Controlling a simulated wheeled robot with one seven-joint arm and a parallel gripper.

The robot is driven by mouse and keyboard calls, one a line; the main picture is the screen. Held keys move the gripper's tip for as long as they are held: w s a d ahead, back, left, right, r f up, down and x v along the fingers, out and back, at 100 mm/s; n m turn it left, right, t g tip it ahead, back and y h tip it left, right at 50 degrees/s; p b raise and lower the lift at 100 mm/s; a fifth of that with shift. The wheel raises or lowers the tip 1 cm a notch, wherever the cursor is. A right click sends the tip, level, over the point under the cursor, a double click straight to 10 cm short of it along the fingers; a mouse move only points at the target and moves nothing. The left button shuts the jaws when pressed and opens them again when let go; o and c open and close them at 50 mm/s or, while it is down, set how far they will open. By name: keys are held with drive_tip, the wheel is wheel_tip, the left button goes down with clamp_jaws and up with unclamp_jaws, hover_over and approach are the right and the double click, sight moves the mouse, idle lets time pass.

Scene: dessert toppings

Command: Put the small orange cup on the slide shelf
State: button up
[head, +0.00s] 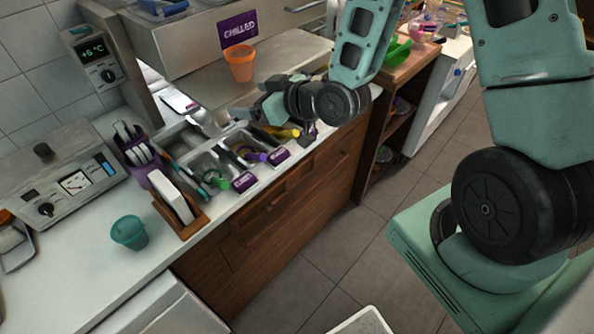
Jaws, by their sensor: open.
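The small orange cup (240,66) stands upright on a pale flat shelf (297,52), which looks like the slide shelf, in front of the purple CHILLED sign (237,27). My gripper (240,112) is in front of the shelf, lower in the picture than the cup and apart from it. It is open and I see nothing held between its fingers. My arm reaches in from the upper right. The cup is in full view, and its base appears to rest on the shelf.
Below my gripper are metal topping bins (205,165) with colored-handled utensils and purple labels. A teal cup (129,233) stands on the white counter (85,265) at left. A wooden holder (187,222) with white cards is beside it. A grey appliance (62,175) stands by the wall.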

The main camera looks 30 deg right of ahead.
drive_tip(key=s+a+n+g+h, duration=0.2)
drive_tip(key=s+a+g, duration=0.45)
drive_tip(key=s, duration=0.35)
drive_tip(key=s+r+g+h, duration=0.2)
drive_tip(key=s+g, duration=0.1)
drive_tip(key=s, duration=0.6)
drive_tip(key=s+d+r+g+h, duration=0.1)
drive_tip(key=s+r+g+h, duration=0.1)
drive_tip(key=s, duration=0.6)
drive_tip(key=shift+s+r+g, duration=0.4)
drive_tip(key=shift+r+g, duration=0.15)
drive_tip(key=shift+r, duration=0.1)
drive_tip(key=shift+d, duration=0.1)
wheel_tip(320, 180, down, 6)
drive_tip(key=b, duration=0.5)
drive_tip(key=shift+r, duration=0.25)
